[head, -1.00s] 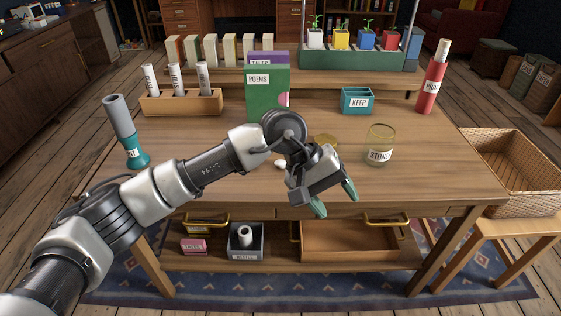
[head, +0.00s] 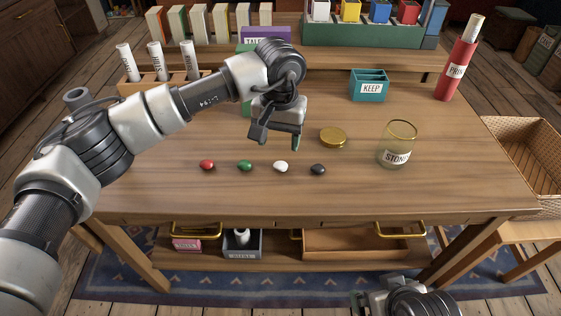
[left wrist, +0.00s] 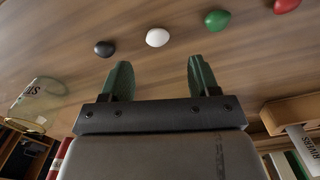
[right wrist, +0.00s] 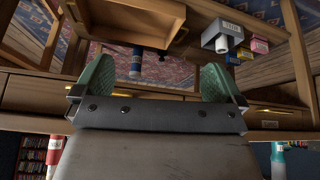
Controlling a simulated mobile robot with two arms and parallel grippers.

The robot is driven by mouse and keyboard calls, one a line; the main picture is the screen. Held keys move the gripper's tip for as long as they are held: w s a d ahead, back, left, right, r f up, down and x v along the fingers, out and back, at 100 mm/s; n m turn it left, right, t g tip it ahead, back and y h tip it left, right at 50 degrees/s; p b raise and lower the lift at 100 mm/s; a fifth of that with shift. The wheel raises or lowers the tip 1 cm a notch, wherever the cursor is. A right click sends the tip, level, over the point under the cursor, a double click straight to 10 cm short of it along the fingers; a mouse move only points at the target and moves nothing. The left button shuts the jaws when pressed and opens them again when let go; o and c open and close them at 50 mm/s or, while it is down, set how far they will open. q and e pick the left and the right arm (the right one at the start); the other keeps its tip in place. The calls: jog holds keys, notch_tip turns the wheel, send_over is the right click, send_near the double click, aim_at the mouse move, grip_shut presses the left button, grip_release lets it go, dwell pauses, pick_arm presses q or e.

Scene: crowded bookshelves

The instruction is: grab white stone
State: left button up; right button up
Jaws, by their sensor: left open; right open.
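The white stone (head: 281,166) lies on the table in a row with a red stone (head: 207,164), a green stone (head: 245,165) and a black stone (head: 318,169). My left gripper (head: 277,142) is open and empty above the table, just behind the row. In the left wrist view the white stone (left wrist: 158,37) lies beyond the fingertips, between their lines and nearer the left finger, apart from both.
A glass jar labelled STONES (head: 396,148) and a round gold lid (head: 333,137) stand right of the row. A teal KEEP box (head: 368,86) and a red tube (head: 458,68) are further back. A wooden rack (head: 165,83) stands behind my left arm.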

aim_at(280, 164)
pick_arm(q)
notch_tip(280, 164, down, 3)
jog(key=shift+r, duration=0.2)
jog(key=f, duration=0.3)
jog(key=f+b, duration=0.1)
jog(key=shift+s+d+f, duration=0.1)
jog(key=shift+s+f, duration=0.05)
jog(key=shift+s, duration=0.15)
jog(key=shift+f, duration=0.25)
pick_arm(e)
jog(key=w+t, duration=0.1)
jog(key=w+a+r+t, duration=0.1)
jog(key=w, duration=0.1)
jog(key=w+r+t+y, duration=0.1)
jog(key=shift+w+a+t, duration=0.35)
jog(key=shift+w+t, duration=0.05)
pick_arm(q)
jog(key=c, duration=1)
